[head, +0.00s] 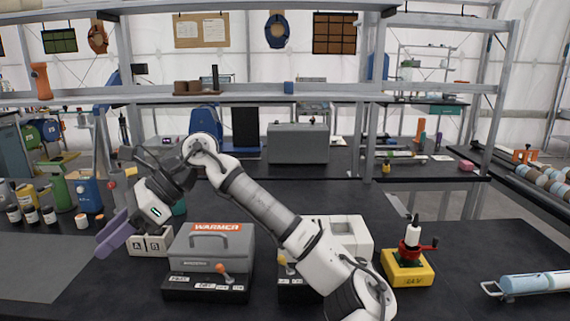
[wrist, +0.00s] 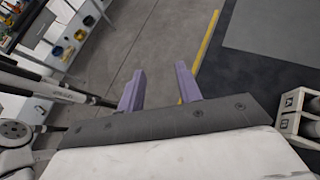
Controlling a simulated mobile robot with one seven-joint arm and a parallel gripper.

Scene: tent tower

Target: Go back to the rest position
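My gripper (head: 113,240) is at the left of the head view, raised at the front left of the bench, with purple fingers pointing down and left. In the wrist view my gripper (wrist: 160,70) shows its two purple fingers well apart with nothing between them. It is open and empty. Beyond the fingers are grey floor and a yellow line.
A white A/B block (head: 150,243) stands close behind my gripper, and also shows in the wrist view (wrist: 296,117). A yellow-based device (head: 408,268) and light-blue rolls (head: 530,283) are at the right. Shelves (head: 330,92) cross behind.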

